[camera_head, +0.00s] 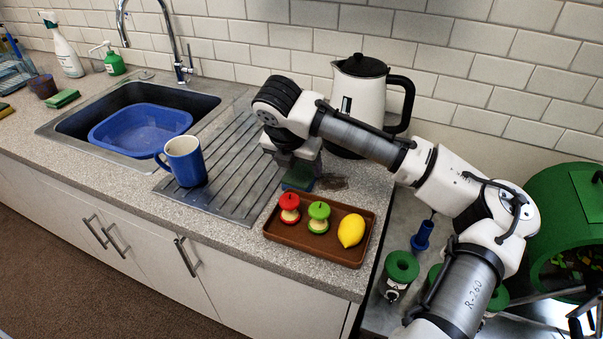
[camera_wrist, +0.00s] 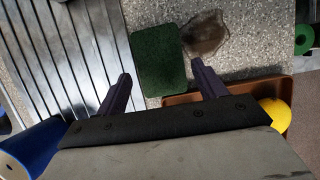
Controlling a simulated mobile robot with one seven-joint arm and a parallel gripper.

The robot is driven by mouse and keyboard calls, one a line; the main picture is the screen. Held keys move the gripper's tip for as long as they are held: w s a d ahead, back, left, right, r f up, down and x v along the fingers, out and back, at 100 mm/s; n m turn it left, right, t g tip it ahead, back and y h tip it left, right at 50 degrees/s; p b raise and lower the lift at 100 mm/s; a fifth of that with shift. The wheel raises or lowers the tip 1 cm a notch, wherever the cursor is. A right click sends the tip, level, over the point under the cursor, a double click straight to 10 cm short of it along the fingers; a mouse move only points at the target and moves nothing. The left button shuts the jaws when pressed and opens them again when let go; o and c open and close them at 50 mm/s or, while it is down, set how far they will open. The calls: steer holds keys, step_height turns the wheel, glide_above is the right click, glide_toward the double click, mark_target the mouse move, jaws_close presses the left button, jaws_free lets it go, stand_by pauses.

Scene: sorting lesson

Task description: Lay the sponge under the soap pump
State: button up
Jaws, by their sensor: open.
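A green sponge (camera_head: 296,183) lies flat on the counter at the right end of the drainboard. In the wrist view the sponge (camera_wrist: 159,62) shows as a dark green rectangle between the fingers. My gripper (camera_head: 302,168) is open and points down over it; in the wrist view my gripper (camera_wrist: 162,72) has one finger on each side and nothing clamped. The soap pump (camera_head: 114,62), a green bottle with a white pump head, stands upright at the far left behind the sink. Another green sponge (camera_head: 62,98) lies in front of it, apart from it.
A brown tray (camera_head: 288,243) with two apple-core shapes and a lemon (camera_head: 351,230) is close in front. A dark wet patch (camera_wrist: 203,35) lies beside the sponge. A blue mug (camera_head: 185,161), sink with blue basin (camera_head: 140,128), tap and white kettle (camera_head: 359,95) stand around.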

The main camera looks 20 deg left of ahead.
mark_target(301, 172)
steer(key=shift+p+x, duration=0.3)
steer(key=shift+x, duration=1.5)
steer(key=shift+f, duration=0.1)
steer(key=c, duration=0.8)
